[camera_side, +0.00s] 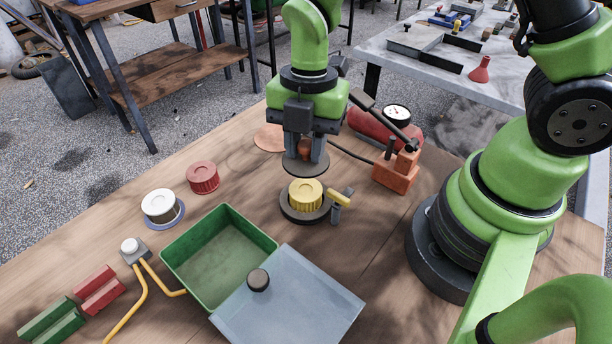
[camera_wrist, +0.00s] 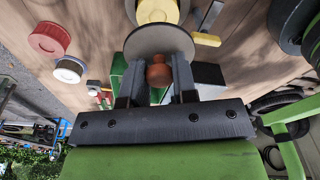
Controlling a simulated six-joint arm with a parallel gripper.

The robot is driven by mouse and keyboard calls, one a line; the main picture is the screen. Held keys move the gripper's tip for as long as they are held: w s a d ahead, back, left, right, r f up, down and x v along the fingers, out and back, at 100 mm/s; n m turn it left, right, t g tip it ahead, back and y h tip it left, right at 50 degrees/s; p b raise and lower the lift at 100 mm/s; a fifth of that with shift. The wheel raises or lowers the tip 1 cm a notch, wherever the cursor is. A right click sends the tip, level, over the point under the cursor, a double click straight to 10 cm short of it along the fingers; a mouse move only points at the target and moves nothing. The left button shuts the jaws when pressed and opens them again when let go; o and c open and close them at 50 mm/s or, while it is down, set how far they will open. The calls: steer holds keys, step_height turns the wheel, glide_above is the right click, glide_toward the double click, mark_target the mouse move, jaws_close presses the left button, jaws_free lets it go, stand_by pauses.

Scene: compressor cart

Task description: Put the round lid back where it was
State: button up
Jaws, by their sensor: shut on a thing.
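My gripper (camera_side: 305,150) is shut on the brown knob of the round lid (camera_side: 305,165), a flat grey disc. In the wrist view the fingers (camera_wrist: 156,74) stand on both sides of the knob, and the lid (camera_wrist: 158,40) lies beyond them. The lid hangs roughly level in the air. Below it, a ribbed yellow cap (camera_side: 305,192) sits in a dark round dish (camera_side: 291,214) on the table. A gap shows between the lid and the yellow cap. The yellow cap (camera_wrist: 157,11) is partly covered by the lid in the wrist view.
A yellow-handled tool (camera_side: 340,203) stands right beside the dish. An orange pump block (camera_side: 396,170) and a red tank with a gauge (camera_side: 372,125) are to the right. A flat tan disc (camera_side: 269,138) lies behind. A green bin (camera_side: 168,258) with a grey panel (camera_side: 310,300) is in front.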

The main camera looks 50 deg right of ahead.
mark_target(305, 191)
steer(key=shift+f, duration=3.15)
steer(key=shift+f, duration=0.15)
steer(key=o, duration=0.9)
